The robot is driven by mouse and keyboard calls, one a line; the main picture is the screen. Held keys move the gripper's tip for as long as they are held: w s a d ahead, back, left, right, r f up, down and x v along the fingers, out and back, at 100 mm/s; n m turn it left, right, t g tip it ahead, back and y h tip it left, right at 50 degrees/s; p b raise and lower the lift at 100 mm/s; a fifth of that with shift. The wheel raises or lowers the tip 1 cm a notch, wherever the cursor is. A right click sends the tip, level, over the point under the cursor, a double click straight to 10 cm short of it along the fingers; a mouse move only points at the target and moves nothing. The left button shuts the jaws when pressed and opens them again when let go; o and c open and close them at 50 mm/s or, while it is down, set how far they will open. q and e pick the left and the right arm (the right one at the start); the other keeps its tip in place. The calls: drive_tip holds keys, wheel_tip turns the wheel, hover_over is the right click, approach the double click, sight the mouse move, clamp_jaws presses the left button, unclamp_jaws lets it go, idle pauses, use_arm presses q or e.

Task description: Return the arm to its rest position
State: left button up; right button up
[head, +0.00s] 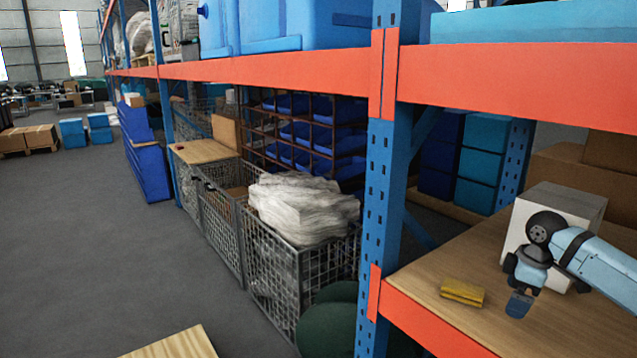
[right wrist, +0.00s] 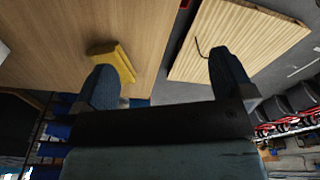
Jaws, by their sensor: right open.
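My right arm (head: 600,257) comes in from the right edge over the wooden shelf board. My right gripper (head: 520,303) is above the board, just right of a yellow sponge-like block (head: 462,292). In the right wrist view the two fingers of my right gripper (right wrist: 165,85) stand wide apart with nothing between them. The yellow block (right wrist: 115,60) lies on the board beyond the left finger, outside the jaws. My left gripper is not in view.
A white box (head: 557,215) stands on the shelf board (head: 440,262) behind my right arm. A blue upright (head: 384,200) and orange beam (head: 430,325) bound the shelf. Mesh crates (head: 275,270) stand left of it. The grey floor (head: 90,240) at left is mostly clear.

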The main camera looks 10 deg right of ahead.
drive_tip(key=s+a+f, duration=0.7)
drive_tip(key=a+f, duration=0.1)
drive_tip(key=a, duration=0.3)
drive_tip(key=s+a+f, duration=0.7)
drive_tip(key=a+f, duration=0.2)
drive_tip(key=a, duration=0.3)
drive_tip(key=s+a+r+m+t, duration=0.1)
drive_tip(key=s+m, duration=0.3)
drive_tip(key=s, duration=0.6)
drive_tip(key=s+a+r+m+t, duration=0.15)
drive_tip(key=s+m, duration=0.25)
drive_tip(key=s, duration=0.5)
use_arm(q)
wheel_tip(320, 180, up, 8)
drive_tip(key=p, duration=0.8)
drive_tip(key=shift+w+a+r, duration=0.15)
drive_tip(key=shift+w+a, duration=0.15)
use_arm(e)
drive_tip(key=w+a+f+n+t+y, duration=0.1)
drive_tip(key=w+a+f+t+y, duration=0.1)
drive_tip(key=w+a+f+t, duration=0.4)
drive_tip(key=shift+a+t, duration=0.4)
drive_tip(key=shift+t, duration=0.25)
drive_tip(key=shift+w, duration=0.1)
